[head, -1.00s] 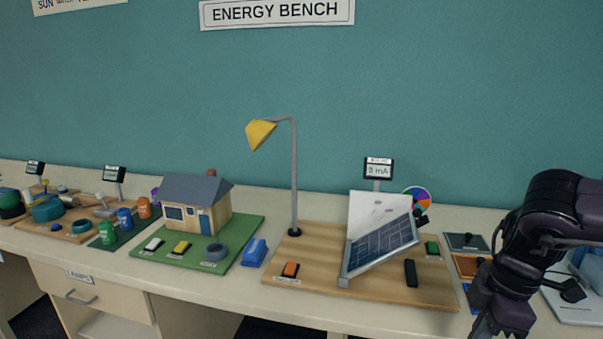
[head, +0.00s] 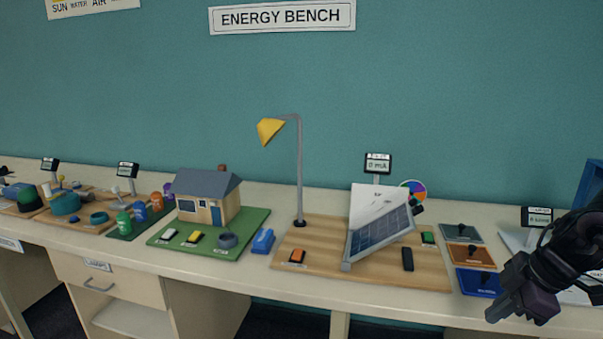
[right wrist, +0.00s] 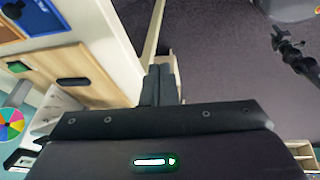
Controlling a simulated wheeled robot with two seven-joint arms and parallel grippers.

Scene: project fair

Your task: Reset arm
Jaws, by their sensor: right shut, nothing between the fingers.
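My right gripper (head: 497,312) is at the lower right of the head view, over the front edge of the bench, pointing down and left. In the right wrist view its two dark fingers (right wrist: 160,85) are together with nothing between them. It is apart from the blue tile (head: 478,283) and the wooden board (head: 375,279) to its left. Below the fingers in the wrist view are the bench edge and the dark floor. My left gripper does not show in the head view.
The bench holds a solar panel (head: 379,236), a lamp with a yellow shade (head: 270,131), a model house (head: 208,199) on a green board, and an orange tile (head: 470,256). A meter (head: 537,217) stands near my right arm. Open floor (right wrist: 215,60) lies in front of the bench.

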